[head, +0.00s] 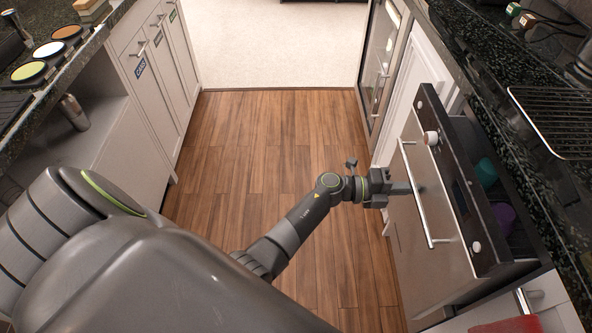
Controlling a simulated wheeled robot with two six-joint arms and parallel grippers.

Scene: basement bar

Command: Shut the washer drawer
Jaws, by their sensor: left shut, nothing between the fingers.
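The washer drawer (440,218) is on the right under the counter. It is pulled part way out, with a dark gap between its front panel and the counter. Its front has a long bar handle (418,196) and a white knob (431,138). A teal cup (485,172) and a purple cup (504,216) show inside. My left gripper (408,188) is shut and empty, its fingertips at the drawer front beside the handle; I cannot tell whether they touch. My right gripper is not in view.
A wire rack (556,118) lies on the dark right counter (482,75). A red cloth (508,325) is at the bottom right. The left counter holds several round dishes (48,50). The wooden floor (245,150) between the counters is clear.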

